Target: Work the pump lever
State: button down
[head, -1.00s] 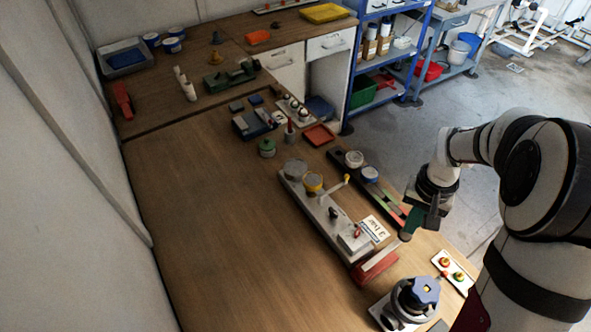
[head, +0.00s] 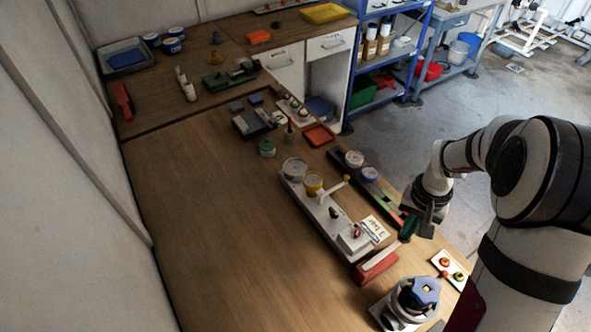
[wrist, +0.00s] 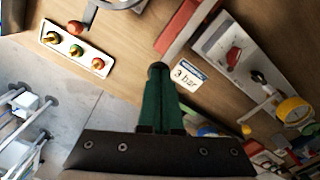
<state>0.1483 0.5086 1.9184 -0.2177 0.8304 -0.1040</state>
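The pump is a red base (head: 372,269) at the table's front right, with a pale bar-like lever (head: 381,259) lying low over it. The lever also shows in the wrist view (wrist: 192,32), running from the red base (wrist: 172,28) to a dark round knob (wrist: 158,67). My gripper (head: 408,230) is at the lever's knob end, tilted down from the right. In the wrist view, its green fingers (wrist: 160,90) are close together at the knob and appear shut on it. The fingertips partly hide the grip.
A grey plate with a gauge, a yellow-ringed part and a "3 bar" card (head: 374,229) lies left of the gripper. A white panel with red and green buttons (head: 450,269) and a blue-knobbed vessel (head: 423,291) stand nearer. The left of the table is clear.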

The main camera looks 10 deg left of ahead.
jog(key=shift+f, duration=1.15)
jog(key=shift+r, duration=2.45)
dwell(0.3)
dwell(0.6)
dwell(2.0)
dwell(0.6)
